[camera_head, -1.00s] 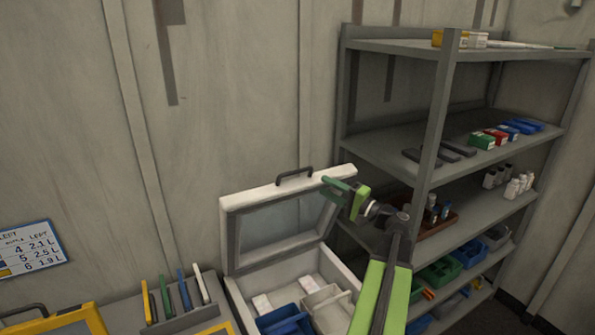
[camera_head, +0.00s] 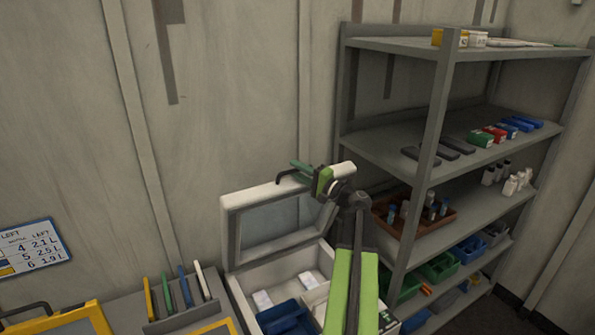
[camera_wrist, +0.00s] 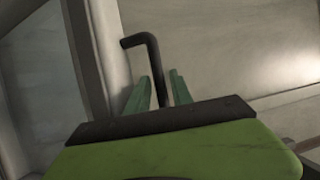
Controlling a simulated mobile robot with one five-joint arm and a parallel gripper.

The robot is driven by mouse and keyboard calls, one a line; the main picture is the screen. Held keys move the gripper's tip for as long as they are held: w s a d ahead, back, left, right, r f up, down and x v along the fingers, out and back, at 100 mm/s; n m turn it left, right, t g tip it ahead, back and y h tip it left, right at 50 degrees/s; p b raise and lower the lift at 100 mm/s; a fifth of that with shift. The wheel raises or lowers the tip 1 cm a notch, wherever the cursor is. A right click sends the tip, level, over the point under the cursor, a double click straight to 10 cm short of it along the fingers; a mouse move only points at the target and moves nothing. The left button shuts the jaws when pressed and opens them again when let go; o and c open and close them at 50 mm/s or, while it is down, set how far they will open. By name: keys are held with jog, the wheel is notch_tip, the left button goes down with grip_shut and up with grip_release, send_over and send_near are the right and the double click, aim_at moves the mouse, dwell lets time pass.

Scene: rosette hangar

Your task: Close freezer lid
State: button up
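The white freezer (camera_head: 236,289) stands open in front of the wall. Its lid (camera_head: 232,222) is tilted up, with a grey inner panel facing me. A dark handle (camera_head: 283,176) sits on the lid's top edge, partly hidden behind my gripper (camera_head: 299,168). In the wrist view, my gripper (camera_wrist: 160,92) has its two green fingers apart. The bent black handle (camera_wrist: 153,52) shows between them, its lower part running down into the gap. I cannot tell whether either finger touches it. The lid's edge (camera_wrist: 108,55) is just left of the fingers.
Inside the freezer are a blue bin (camera_head: 284,318) and white packets (camera_head: 262,299). A grey shelf unit (camera_head: 436,125) with boxes and bottles stands close on the right. A rack of coloured upright plates (camera_head: 184,292) is at the left.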

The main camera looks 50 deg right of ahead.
grip_shut()
dwell(1.2)
